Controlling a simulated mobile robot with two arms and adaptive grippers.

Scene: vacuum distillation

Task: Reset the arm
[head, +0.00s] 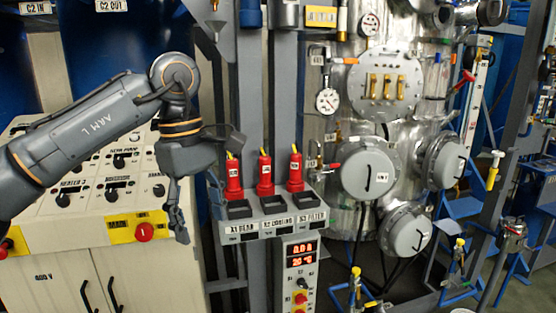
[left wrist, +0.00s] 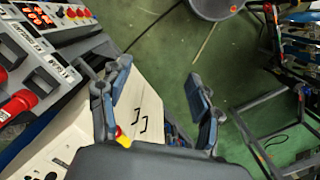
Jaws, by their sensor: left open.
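My left arm (head: 82,128) comes in from the left in the head view, bent at the elbow. Its gripper (head: 180,222) hangs fingers down in front of the beige control cabinet, left of the shelf with the red plugs. In the left wrist view the two fingers (left wrist: 158,105) stand wide apart with nothing between them; cabinet front and green floor show beyond. My right gripper is in neither view.
Three red plugs (head: 265,175) stand on a labelled shelf (head: 272,224) right of the gripper, above a red digital display (head: 301,255). The cabinet (head: 55,277) has a red button (head: 144,232). A steel vessel (head: 395,130) with round flanges stands to the right.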

